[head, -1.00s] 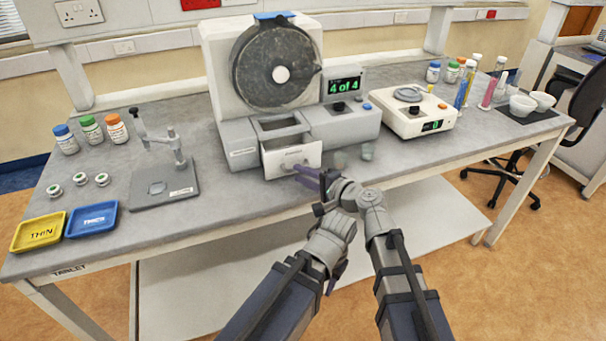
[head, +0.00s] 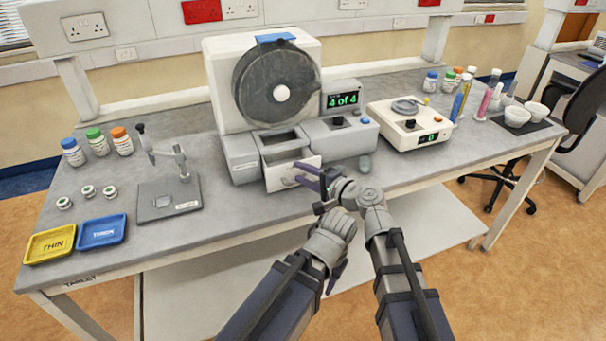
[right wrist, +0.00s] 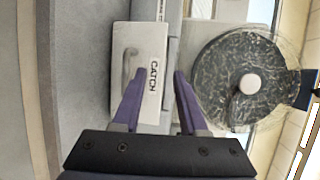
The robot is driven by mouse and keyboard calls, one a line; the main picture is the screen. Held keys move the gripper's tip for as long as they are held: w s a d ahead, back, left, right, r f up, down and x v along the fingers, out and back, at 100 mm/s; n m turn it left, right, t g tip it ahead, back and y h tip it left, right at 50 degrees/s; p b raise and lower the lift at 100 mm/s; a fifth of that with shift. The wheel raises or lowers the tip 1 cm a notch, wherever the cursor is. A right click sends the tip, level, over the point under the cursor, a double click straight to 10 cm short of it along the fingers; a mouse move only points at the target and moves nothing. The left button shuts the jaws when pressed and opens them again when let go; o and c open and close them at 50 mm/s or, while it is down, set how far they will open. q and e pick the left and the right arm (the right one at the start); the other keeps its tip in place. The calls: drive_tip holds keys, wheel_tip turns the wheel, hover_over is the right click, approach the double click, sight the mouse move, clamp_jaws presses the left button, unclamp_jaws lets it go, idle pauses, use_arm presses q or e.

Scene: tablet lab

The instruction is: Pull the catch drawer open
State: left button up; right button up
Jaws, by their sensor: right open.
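The catch drawer (head: 283,177) is the pale-fronted drawer low on the tablet machine (head: 228,75). Its front stands forward of the machine's face, with a grey open-topped space behind it. The right wrist view shows its front with the CATCH label (right wrist: 154,78) and a grey bar handle (right wrist: 129,65). My right gripper (head: 297,175) is open in front of the drawer, its purple fingers spread (right wrist: 157,80). The handle lies left of both fingers in the wrist view, not between them. My left gripper (head: 337,272) is low, partly hidden by its own arm; its jaws are unclear.
A grey stand (head: 168,197), bottles, and yellow (head: 50,244) and blue trays (head: 101,231) are left. Floor in front of the table is clear.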

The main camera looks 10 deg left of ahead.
use_arm(q)
wheel_tip(320, 180, up, 4)
drive_tip(key=p, duration=0.3)
drive_tip(key=shift+r, duration=0.25)
use_arm(e)
wheel_tip(320, 180, up, 4)
drive_tip(key=shift+r, duration=0.25)
